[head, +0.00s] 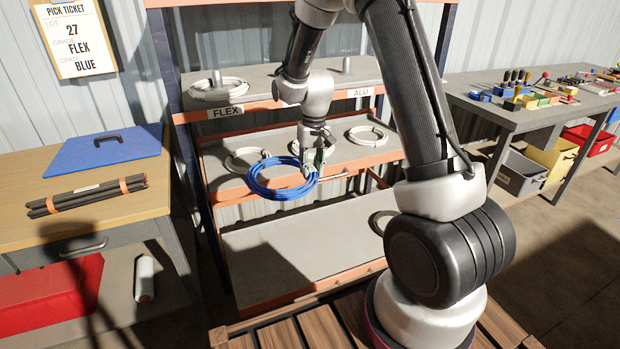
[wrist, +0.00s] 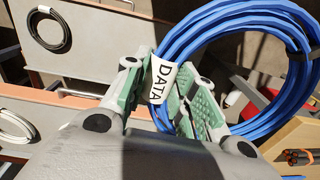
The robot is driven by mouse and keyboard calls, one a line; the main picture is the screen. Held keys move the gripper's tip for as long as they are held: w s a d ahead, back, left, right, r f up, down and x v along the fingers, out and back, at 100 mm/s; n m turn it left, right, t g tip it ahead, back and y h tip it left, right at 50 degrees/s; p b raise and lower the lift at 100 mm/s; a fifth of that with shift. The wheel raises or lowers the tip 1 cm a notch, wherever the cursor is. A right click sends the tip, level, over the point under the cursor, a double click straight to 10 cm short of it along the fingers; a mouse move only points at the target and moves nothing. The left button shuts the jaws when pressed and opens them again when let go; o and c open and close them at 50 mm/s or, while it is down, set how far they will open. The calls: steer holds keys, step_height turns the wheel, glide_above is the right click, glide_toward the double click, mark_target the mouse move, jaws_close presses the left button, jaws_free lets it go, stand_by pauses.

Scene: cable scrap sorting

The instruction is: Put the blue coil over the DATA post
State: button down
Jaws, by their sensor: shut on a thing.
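The blue coil (head: 265,190) hangs from my gripper (head: 314,165) in front of the shelf rack. My gripper also shows in the wrist view (wrist: 160,98), with its green-padded fingers shut on the coil strands (wrist: 190,42). A white tag reading DATA (wrist: 161,80) is on the coil between the fingers. On the rack's top shelf, a post (head: 217,78) stands above the FLEX label with a pale coil around it. Another post (head: 346,64) stands bare above the ALU label. My arm covers the top shelf between them. I see no post labelled DATA.
Pale coils (head: 366,135) lie on the middle shelf (head: 225,181). A grey bench (head: 520,118) with tools stands right, bins below. A pick ticket (head: 75,38) reads FLEX, BLUE.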

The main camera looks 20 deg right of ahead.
steer(key=w+d+r+m+t, duration=0.1)
steer(key=d+r+m, duration=0.2)
steer(key=r, duration=0.6)
steer(key=w+d+r+m, duration=0.1)
steer(key=d+r+m, duration=0.2)
steer(key=r, duration=0.7)
steer(key=s+r+m+t, duration=0.1)
steer(key=s+r+m, duration=0.3)
steer(key=m, duration=0.7)
step_height(320, 180, up, 2)
steer(key=shift+s+d+r+h, duration=0.1)
steer(key=shift+s+d+h, duration=0.25)
steer(key=shift+d+h, duration=0.05)
steer(key=shift+m, duration=0.3)
